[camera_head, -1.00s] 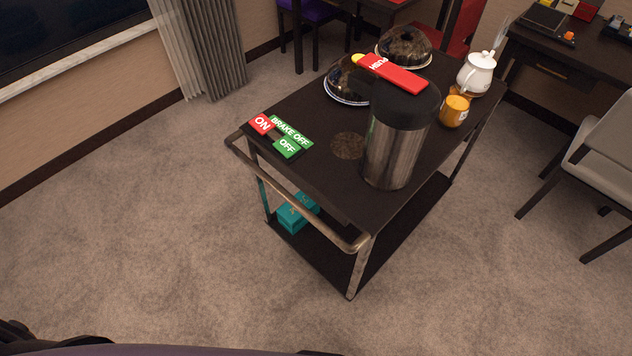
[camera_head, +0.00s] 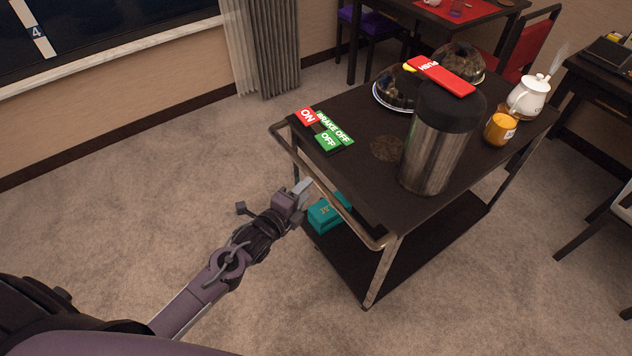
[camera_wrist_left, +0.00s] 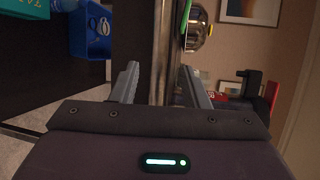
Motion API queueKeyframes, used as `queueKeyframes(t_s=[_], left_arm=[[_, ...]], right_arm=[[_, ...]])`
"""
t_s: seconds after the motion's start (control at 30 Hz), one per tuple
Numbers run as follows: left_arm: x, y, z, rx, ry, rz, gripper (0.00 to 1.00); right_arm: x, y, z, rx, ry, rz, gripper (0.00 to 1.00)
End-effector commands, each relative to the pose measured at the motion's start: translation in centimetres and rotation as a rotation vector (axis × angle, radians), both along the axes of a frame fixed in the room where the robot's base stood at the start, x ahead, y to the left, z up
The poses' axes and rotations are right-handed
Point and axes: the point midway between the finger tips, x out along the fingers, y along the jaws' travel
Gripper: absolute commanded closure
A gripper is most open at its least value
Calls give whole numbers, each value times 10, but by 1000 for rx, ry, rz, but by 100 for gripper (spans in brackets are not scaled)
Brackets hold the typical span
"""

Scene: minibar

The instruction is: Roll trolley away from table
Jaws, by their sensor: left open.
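The dark trolley (camera_head: 376,178) stands on the carpet, with a metal push handle (camera_head: 362,231) along its near end. A brake panel on its top has a red ON tile (camera_head: 306,117) and green OFF (camera_head: 328,140) and BRAKE OFF (camera_head: 333,127) tiles. My left gripper (camera_head: 303,189) is open at the handle, near its middle. In the left wrist view, the metal bar (camera_wrist_left: 161,45) passes between the two open fingers (camera_wrist_left: 158,85); I cannot tell whether they touch it. My right gripper is out of view.
The trolley carries a steel flask (camera_head: 432,150), domed dishes (camera_head: 398,88), an orange mug (camera_head: 500,128) and a white teapot (camera_head: 528,95). A teal box (camera_head: 322,217) is on its lower shelf. A table (camera_head: 388,12) and red chair (camera_head: 531,50) stand behind. Carpet to the left is clear.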

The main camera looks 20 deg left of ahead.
Motion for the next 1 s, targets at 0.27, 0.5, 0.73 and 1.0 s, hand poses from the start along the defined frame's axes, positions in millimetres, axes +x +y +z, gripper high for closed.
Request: queueKeyframes(t_s=[0.27, 0.5, 0.73, 1.0], left_arm=[[43, -12, -7, -4, 0, 1, 59], [57, -17, -11, -4, 2, -1, 59], [57, -16, -11, -4, 3, -1, 59], [57, -16, -11, -3, 3, 0, 94]], right_arm=[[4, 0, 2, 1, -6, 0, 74], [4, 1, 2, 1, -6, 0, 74], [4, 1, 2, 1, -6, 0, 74], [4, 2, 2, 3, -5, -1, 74]])
